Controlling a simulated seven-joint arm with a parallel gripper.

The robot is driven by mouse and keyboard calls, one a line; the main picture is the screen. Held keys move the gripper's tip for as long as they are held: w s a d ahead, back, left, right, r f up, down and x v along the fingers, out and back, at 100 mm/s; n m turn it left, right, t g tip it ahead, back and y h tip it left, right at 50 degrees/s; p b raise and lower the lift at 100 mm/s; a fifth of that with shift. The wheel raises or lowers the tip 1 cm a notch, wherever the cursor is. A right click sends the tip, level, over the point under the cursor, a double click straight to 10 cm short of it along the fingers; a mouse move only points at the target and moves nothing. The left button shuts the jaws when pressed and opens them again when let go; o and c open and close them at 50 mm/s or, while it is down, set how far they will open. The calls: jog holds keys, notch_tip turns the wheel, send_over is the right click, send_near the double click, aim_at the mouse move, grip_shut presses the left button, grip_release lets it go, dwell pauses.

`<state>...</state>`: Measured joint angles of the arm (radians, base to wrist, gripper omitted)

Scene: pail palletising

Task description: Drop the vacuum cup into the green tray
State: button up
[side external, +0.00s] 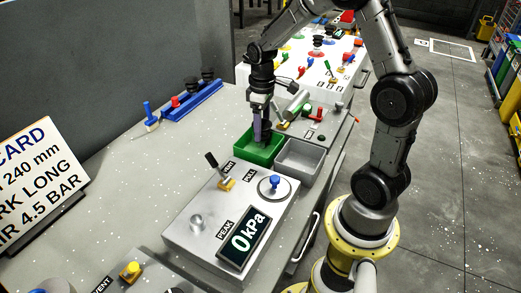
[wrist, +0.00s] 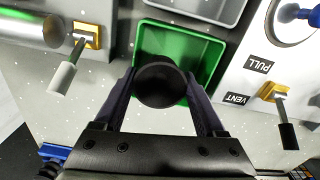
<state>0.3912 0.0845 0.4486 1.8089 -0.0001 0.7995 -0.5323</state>
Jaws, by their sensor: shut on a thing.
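The green tray (wrist: 207,62) is an open box; it also shows in the side view (side external: 252,156) on the bench. My gripper (wrist: 161,90) is over the green tray, fingers pointing down. It is shut on the vacuum cup (wrist: 161,85), a round black disc between the two fingertips. In the side view my gripper (side external: 262,140) hides the cup, and I cannot tell how high the cup is above the tray floor.
A grey tray (side external: 300,158) stands beside the green one. A panel box with a 0 kPa display (side external: 243,238) and levers stands in front. A blue rack (side external: 194,102) with black cups is at the left. A box with a silver cylinder (side external: 297,103) stands behind the trays.

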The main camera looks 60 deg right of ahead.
jog(key=shift+f, duration=0.5)
jog(key=o, duration=1.4)
jog(key=shift+c, duration=0.2)
notch_tip(320, 180, up, 14)
